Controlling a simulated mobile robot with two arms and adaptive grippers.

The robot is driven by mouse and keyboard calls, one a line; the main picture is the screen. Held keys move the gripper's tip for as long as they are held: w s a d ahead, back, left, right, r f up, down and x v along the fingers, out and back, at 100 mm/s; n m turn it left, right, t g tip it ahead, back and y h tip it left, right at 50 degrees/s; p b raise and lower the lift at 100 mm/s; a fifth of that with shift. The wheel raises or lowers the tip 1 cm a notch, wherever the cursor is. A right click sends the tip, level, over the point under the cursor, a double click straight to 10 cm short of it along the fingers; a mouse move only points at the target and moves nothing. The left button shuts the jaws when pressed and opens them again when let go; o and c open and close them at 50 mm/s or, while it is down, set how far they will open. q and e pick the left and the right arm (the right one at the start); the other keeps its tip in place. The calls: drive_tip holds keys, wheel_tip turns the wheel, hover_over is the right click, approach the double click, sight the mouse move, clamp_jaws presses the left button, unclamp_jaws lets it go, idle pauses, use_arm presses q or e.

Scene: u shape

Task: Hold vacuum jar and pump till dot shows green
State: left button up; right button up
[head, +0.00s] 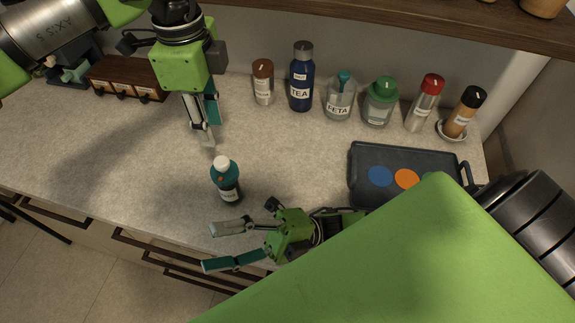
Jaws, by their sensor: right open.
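A small dark bottle (228,190) with a teal collar, a white cap, a pale label and a small reddish dot stands upright near the counter's front edge. A clear jar labelled FETA (340,104) with a teal knob on top stands at the back; I cannot tell which of the two is the vacuum jar. My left gripper (207,139) points down above the counter, behind the small bottle and apart from it. Its fingers overlap in this view, so its opening is unclear. My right gripper (208,248) is open and empty, in front of the bottle, with fingers pointing left.
Along the back stand a brown-lidded jar (263,87), a blue TEA bottle (301,85), a green-lidded jar (379,108), a red-capped bottle (426,103) and a black-capped bottle (464,115). A dark tray (360,155) with coloured discs lies right. A shelf (420,22) overhangs.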

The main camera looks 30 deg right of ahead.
drive_tip(key=d+n+g+h, duration=0.1)
drive_tip(key=d+n+h, duration=0.35)
drive_tip(key=d, duration=1.35)
drive_tip(key=w+d+r+n+t+y, duration=0.1)
drive_tip(key=w+n+t, duration=0.1)
drive_tip(key=w, duration=0.3)
drive_tip(key=w+d+n+t+y, duration=0.1)
drive_tip(key=w+n+t+y, duration=0.15)
drive_tip(key=w, duration=0.35)
drive_tip(key=n+g+h, duration=0.1)
drive_tip(key=n+h, duration=0.4)
drive_tip(key=n, duration=0.5)
approach(226, 178)
drive_tip(key=d+f, duration=0.1)
drive_tip(key=d, duration=0.1)
drive_tip(key=d+f, duration=0.1)
drive_tip(key=d, duration=0.1)
drive_tip(key=shift+w+f, duration=0.3)
drive_tip(key=shift+w, duration=0.05)
drive_tip(key=shift+w+f+n, duration=0.1)
drive_tip(key=shift+n, duration=0.2)
drive_tip(key=shift+w+a, duration=0.1)
drive_tip(key=shift+a, duration=0.2)
drive_tip(key=x, duration=1.3)
drive_tip(key=shift+a+f, duration=0.1)
drive_tip(key=shift+f, duration=0.1)
